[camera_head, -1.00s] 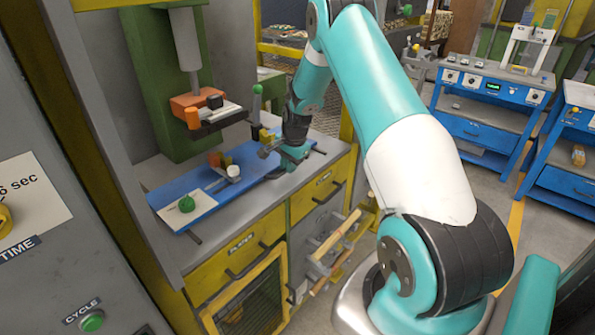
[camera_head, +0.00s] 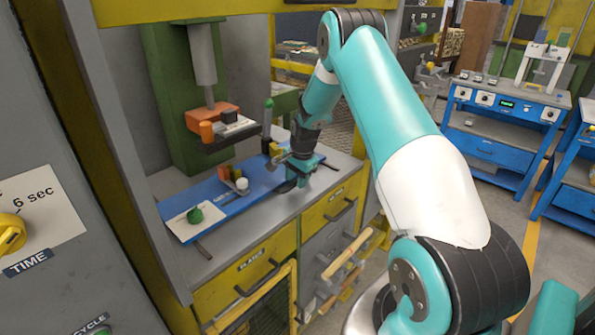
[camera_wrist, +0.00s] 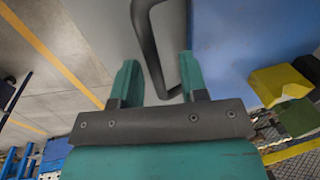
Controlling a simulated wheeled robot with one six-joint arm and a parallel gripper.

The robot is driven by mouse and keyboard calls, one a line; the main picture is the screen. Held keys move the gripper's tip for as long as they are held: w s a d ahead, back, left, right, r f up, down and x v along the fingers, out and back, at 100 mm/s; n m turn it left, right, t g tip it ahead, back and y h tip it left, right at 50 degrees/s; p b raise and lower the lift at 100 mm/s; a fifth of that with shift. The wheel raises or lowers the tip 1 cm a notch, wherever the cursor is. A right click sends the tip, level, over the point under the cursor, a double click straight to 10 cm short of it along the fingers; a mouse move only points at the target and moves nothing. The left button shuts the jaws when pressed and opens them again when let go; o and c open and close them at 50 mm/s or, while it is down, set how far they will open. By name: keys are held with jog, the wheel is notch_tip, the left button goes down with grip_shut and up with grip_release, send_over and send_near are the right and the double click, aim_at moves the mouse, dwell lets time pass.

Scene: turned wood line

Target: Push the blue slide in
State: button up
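The blue slide (camera_head: 233,198) is a long flat blue plate lying on the grey bench under the press. It also fills the upper right of the wrist view (camera_wrist: 235,35). A white plate with a green knob (camera_head: 195,215) is at its near left end. My gripper (camera_head: 303,174) is low at the slide's right end. In the wrist view my gripper (camera_wrist: 158,65) has its two teal fingers apart. A dark bent handle (camera_wrist: 147,35) runs down between them. I cannot tell whether a finger touches it.
The orange press head (camera_head: 212,120) hangs above the slide. Small orange and white parts (camera_head: 240,184) stand on it. Yellow and dark blocks (camera_wrist: 278,85) are close to the right of my gripper. Yellow drawers (camera_head: 255,255) with handles are below the bench. A grey cabinet is at left.

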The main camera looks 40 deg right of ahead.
jog(key=s+r+b, duration=0.2)
jog(key=s+r, duration=0.1)
jog(key=r, duration=1.4)
jog(key=shift+d+b, duration=0.15)
jog(key=shift+b, duration=0.25)
jog(key=shift+s, duration=0.1)
jog(key=s+a+f+n, duration=0.1)
jog(key=s+a+n, duration=0.8)
jog(key=a, duration=0.3)
jog(key=s+a+f+n, duration=0.2)
jog(key=s+a+n, duration=0.7)
jog(key=a, duration=0.3)
jog(key=s+a+r+n+g+y, duration=0.1)
jog(key=s+a+r+n+y, duration=0.1)
jog(key=s+a, duration=0.3)
jog(key=s+a+r+n+g+y, duration=0.1)
jog(key=s+a+r+n, duration=0.3)
jog(key=a, duration=0.4)
jog(key=shift+s+r+y, duration=0.5)
jog(key=shift+s+r, duration=0.15)
jog(key=shift+r, duration=0.15)
